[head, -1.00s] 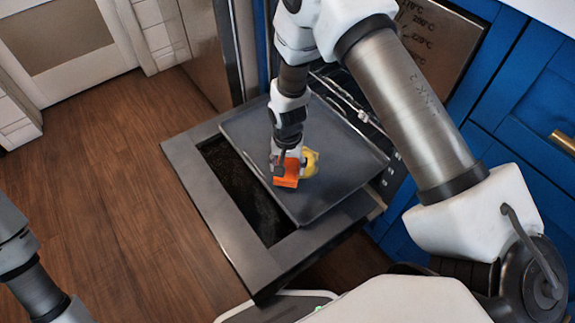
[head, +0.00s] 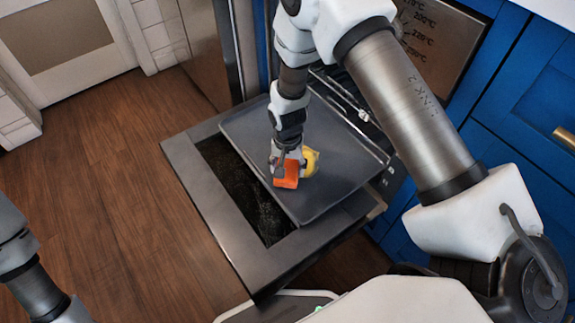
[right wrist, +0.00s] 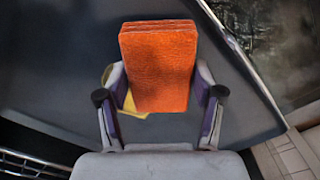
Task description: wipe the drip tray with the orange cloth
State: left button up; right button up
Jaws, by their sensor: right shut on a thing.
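The orange cloth (head: 287,180) is a folded block, held over the dark drip tray (head: 340,150). In the right wrist view the cloth (right wrist: 158,65) stands out between the two fingers of my right gripper (right wrist: 160,98). In the head view the right gripper (head: 286,163) points down over the middle of the tray, shut on the cloth. I cannot tell whether the cloth touches the tray. A yellow patch or object (head: 312,161) is on the tray just right of the gripper, partly hidden by it. My left gripper is out of view.
The tray sits over the lowered oven door (head: 205,215), whose frame juts over the wooden floor (head: 110,170). Chrome rack rails (head: 355,112) run behind the tray. Blue cabinets (head: 520,150) stand at the right. The tray's near part is clear.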

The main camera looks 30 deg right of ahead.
jog(key=shift+f, duration=0.6)
